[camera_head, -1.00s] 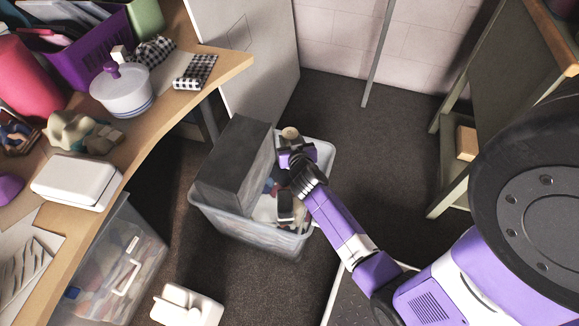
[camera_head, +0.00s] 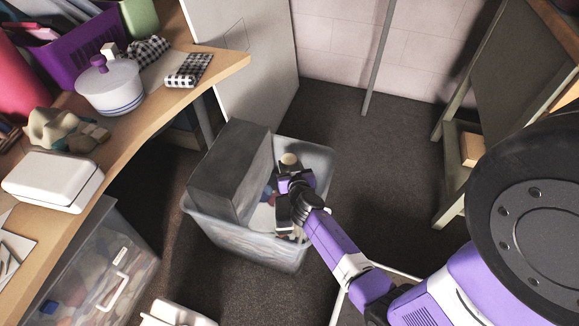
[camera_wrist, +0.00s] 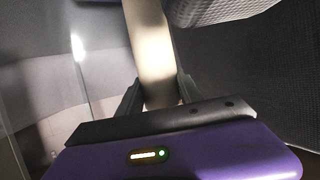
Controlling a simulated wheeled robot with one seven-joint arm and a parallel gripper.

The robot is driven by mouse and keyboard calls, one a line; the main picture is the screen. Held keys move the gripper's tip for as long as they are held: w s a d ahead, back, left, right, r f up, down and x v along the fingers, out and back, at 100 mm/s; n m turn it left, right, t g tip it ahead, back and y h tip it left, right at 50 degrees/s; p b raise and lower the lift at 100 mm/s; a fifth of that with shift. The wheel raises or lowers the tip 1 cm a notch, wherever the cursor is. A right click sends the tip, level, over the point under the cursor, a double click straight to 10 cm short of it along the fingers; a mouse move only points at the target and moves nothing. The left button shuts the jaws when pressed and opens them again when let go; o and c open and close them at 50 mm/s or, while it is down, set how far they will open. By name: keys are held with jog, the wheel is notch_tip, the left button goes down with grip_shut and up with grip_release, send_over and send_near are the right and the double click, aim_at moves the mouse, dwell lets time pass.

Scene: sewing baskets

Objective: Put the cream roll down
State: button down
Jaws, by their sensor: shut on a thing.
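The cream roll (camera_head: 289,159) shows as a small pale round end above the open clear bin (camera_head: 322,158) in the head view. In the wrist view the cream roll (camera_wrist: 150,45) is a long pale cylinder running up from between the fingers. My gripper (camera_head: 287,171) is shut on it, over the right part of the bin. The gripper also shows in the wrist view (camera_wrist: 158,98). The roll's lower part and what lies beneath it are hidden in the head view.
A large dark grey box (camera_head: 228,175) fills the bin's left side, close to my gripper. Some coloured items lie inside the bin. A wooden table (camera_head: 150,130) with a lidded white pot (camera_head: 110,92) stands at left. The dark floor (camera_head: 385,165) right of the bin is clear.

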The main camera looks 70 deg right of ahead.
jog(key=shift+f, duration=0.1)
jog(key=c, duration=0.8)
grip_release()
